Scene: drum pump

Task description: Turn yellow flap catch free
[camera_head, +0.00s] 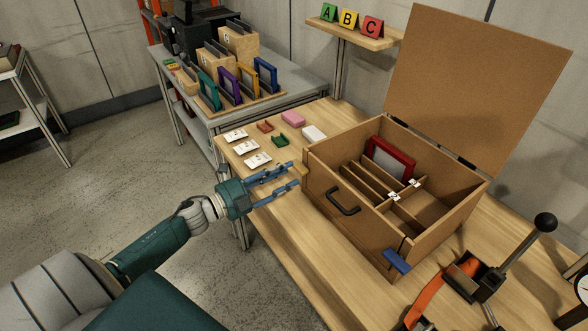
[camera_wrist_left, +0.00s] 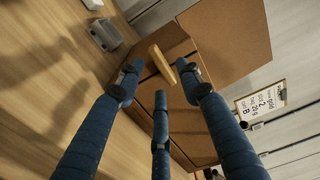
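The yellow flap catch (camera_head: 304,172) is at the left front corner of the brown box (camera_head: 385,238). It shows as a yellow bar lying slantwise across the box wall in the left wrist view (camera_wrist_left: 161,63). My left gripper (camera_head: 294,178) is beside that corner with its blue fingers spread apart. In the wrist view the spread fingertips (camera_wrist_left: 160,80) are around or just short of the yellow catch; I cannot tell whether any of them touches it. A blue catch (camera_head: 397,261) is at the right front corner of the box. My right gripper is out of view.
The box lid (camera_head: 480,85) stands open at the back. A black handle (camera_head: 342,202) sticks out of the box front. A red frame (camera_head: 390,160) stands inside among dividers. White cards (camera_head: 257,160) and small coloured blocks lie left of the box. A lever clamp (camera_head: 490,280) is at right.

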